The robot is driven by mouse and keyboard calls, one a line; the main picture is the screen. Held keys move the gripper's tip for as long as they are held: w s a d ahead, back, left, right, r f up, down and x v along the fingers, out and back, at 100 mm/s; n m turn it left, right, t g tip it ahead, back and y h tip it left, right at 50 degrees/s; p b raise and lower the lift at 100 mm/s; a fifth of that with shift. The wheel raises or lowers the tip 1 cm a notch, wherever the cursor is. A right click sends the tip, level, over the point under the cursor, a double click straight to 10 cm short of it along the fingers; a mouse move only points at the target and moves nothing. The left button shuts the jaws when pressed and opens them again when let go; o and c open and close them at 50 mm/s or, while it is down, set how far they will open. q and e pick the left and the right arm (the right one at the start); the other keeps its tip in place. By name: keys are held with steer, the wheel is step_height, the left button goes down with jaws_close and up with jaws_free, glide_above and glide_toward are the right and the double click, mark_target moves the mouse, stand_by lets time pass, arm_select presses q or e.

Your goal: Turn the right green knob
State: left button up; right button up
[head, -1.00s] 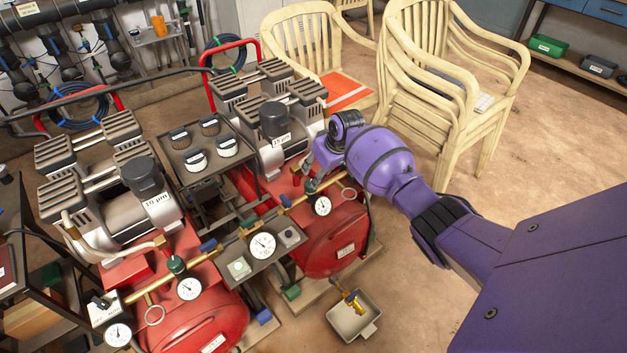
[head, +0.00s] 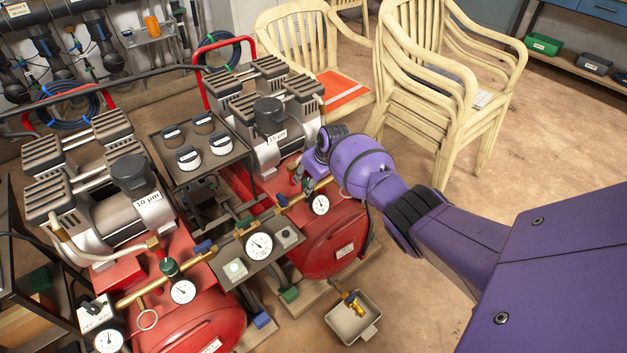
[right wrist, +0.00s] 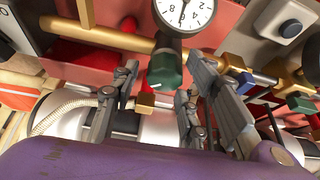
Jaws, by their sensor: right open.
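The right green knob (right wrist: 165,70) sits on a brass pipe below a white gauge in the right wrist view. In the head view it is mostly hidden by my gripper, just above the right gauge (head: 319,204). My right gripper (head: 302,180) is open at the knob. In the right wrist view its fingers (right wrist: 165,82) stand to the left and right of the knob, with gaps showing; contact is not visible. The left green knob (head: 169,267) stands on the same brass pipe at the lower left. My left gripper is not in view.
Blue valve handles (head: 206,245) sit along the brass pipe. A control box with a larger gauge (head: 259,246) is left of the right knob. Red compressors (head: 330,235) stand behind and below. Stacked chairs (head: 440,110) are behind my right arm. A tray (head: 353,330) lies on the floor.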

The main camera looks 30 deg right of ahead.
steer(key=shift+r, duration=0.1)
steer(key=c, duration=1)
steer(key=shift+w+d+n+b, duration=0.1)
steer(key=shift+d+n+b, duration=0.05)
steer(key=shift+n+b, duration=0.3)
steer(key=shift+n+y, duration=0.25)
steer(key=shift+y, duration=0.05)
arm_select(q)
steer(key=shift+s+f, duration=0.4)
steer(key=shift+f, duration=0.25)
arm_select(e)
steer(key=shift+r, duration=0.1)
steer(key=o, duration=1)
steer(key=shift+d, duration=0.1)
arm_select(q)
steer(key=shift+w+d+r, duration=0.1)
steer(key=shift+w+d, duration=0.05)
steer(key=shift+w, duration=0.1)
